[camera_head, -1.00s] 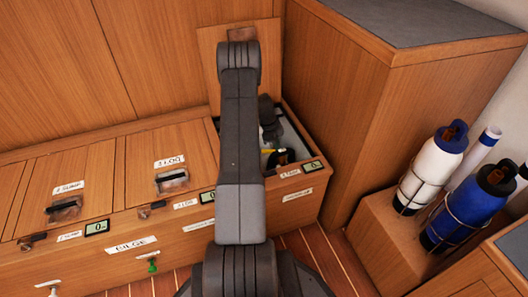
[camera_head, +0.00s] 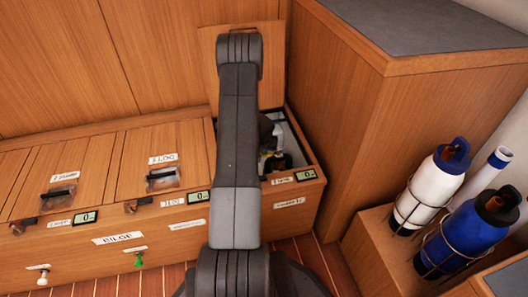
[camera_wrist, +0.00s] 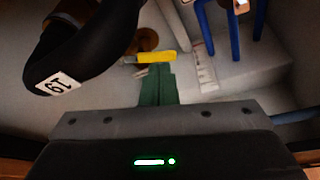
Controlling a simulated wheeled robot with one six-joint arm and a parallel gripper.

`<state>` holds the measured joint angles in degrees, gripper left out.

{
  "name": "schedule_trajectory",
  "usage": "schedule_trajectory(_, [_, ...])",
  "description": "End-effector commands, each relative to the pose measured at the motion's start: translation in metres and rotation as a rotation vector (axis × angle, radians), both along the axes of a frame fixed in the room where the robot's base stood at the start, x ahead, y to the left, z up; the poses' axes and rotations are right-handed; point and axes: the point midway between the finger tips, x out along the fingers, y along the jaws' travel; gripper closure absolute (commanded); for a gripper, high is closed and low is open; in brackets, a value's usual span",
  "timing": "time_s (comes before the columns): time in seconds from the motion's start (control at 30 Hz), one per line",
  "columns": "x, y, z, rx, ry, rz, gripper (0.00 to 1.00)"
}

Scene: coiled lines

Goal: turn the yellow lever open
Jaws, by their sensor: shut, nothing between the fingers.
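The yellow lever (camera_wrist: 155,57) is a short flat bar in the wrist view, lying nearly crosswise by a brown, brass-like fitting (camera_wrist: 145,40). My gripper (camera_wrist: 157,70) shows as two dark green fingers side by side, shut with nothing between them. Their tips are just below the lever in the picture; whether they touch it I cannot tell. In the head view my arm reaches into the open right-hand locker (camera_head: 309,160), and my gripper and most of the locker's inside are hidden.
A thick black hose (camera_wrist: 88,45) tagged 19 curves close on the left in the wrist view. Blue pipes (camera_wrist: 205,25) stand at upper right. Locker walls are tight around my arm. Closed lids (camera_head: 160,155) lie left, a tall cabinet (camera_head: 345,110) right, strapped bottles (camera_head: 432,185) farther right.

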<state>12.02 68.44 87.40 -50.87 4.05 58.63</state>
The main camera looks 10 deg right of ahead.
Motion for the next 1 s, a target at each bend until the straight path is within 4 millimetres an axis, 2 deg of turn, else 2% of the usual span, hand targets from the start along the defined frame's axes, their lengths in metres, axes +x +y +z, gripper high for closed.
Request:
schedule_trajectory(0.1, [0.007, -0.004, -0.026, 0.001, 0.002, -0.002, 1.00])
schedule_trajectory(0.4, [0.022, -0.009, -0.059, 0.001, 0.001, -0.003, 1.00])
schedule_trajectory(0.6, [0.025, -0.010, -0.067, 0.001, 0.000, -0.005, 1.00])
schedule_trajectory(1.0, [0.026, -0.009, -0.067, 0.001, 0.000, -0.005, 1.00])
